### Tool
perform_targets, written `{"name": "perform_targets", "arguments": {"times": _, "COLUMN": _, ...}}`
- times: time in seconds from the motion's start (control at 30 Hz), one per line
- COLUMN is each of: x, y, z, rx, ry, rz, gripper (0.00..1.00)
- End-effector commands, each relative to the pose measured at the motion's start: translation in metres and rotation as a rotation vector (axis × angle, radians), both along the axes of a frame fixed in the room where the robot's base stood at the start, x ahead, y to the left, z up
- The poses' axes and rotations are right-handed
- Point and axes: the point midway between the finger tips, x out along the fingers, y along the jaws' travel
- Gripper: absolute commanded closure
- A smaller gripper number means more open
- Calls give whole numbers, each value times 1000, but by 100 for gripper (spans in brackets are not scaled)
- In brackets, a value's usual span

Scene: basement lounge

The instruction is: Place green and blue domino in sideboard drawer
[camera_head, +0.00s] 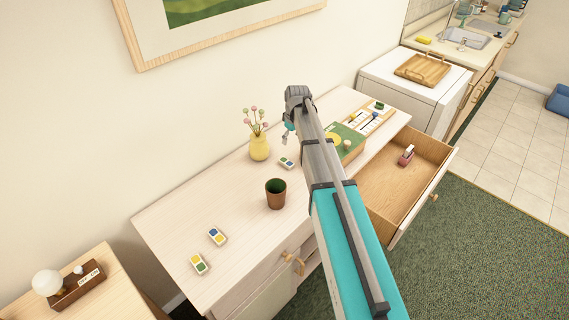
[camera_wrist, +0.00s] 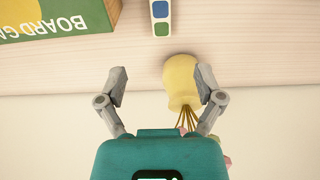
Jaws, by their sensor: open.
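The green and blue domino (camera_head: 287,162) lies on the sideboard (camera_head: 240,215), near the yellow vase. In the wrist view the domino (camera_wrist: 160,18) is at the top edge, its blue half above its green half, partly cut off. My gripper (camera_wrist: 161,82) is open and empty, and the domino lies beyond its fingertips. In the head view my gripper (camera_head: 288,134) is mostly hidden behind my arm, above the back of the sideboard. The sideboard drawer (camera_head: 395,195) is pulled open at the right, with a small red and white object (camera_head: 406,155) inside.
The yellow vase (camera_head: 259,147) with flowers stands close to the domino; it also shows near my right finger in the wrist view (camera_wrist: 181,82). A green board game box (camera_head: 349,143), a brown pot (camera_head: 276,195) and two other dominoes (camera_head: 216,236) (camera_head: 198,264) are on the sideboard.

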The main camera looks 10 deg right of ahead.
Motion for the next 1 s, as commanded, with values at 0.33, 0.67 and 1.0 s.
{"name": "perform_targets", "arguments": {"times": 0.33, "x": 1, "y": 5, "z": -13, "rx": 0, "ry": 0, "rz": 6, "gripper": 14}}
{"name": "perform_targets", "arguments": {"times": 0.67, "x": 4, "y": 8, "z": -39, "rx": 0, "ry": 0, "rz": 7, "gripper": 14}}
{"name": "perform_targets", "arguments": {"times": 1.0, "x": 7, "y": 10, "z": -64, "rx": 0, "ry": 0, "rz": 8, "gripper": 14}}
